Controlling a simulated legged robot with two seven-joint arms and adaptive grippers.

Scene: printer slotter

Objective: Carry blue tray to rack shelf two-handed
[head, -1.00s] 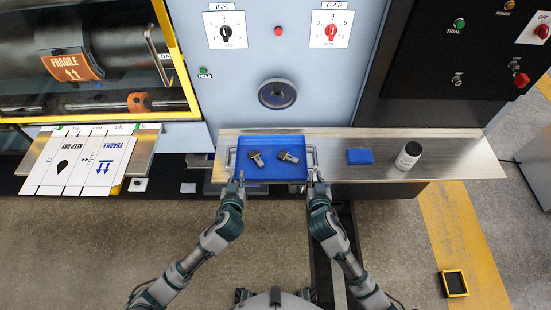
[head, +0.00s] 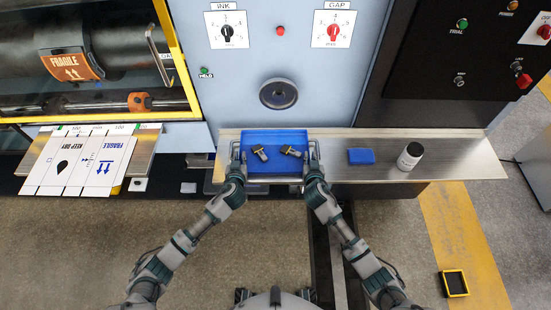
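The blue tray (head: 275,139) is over the metal ledge in front of the grey machine. Two small metal-and-dark parts, one on the left (head: 261,152) and one on the right (head: 290,151), are inside it. Silver side handles show at its left and right ends. My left gripper (head: 238,163) is at the left handle and my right gripper (head: 312,164) is at the right handle. The fingers are too small to tell whether they are closed on the handles. I cannot tell whether the tray touches the ledge. No rack shelf can be made out.
A blue block (head: 361,156) and a white bottle with a dark cap (head: 409,156) stand on the metal ledge (head: 460,158) to the right. Printed sheets (head: 88,164) lie at left. A yellow-edged dark box (head: 455,283) is on the floor.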

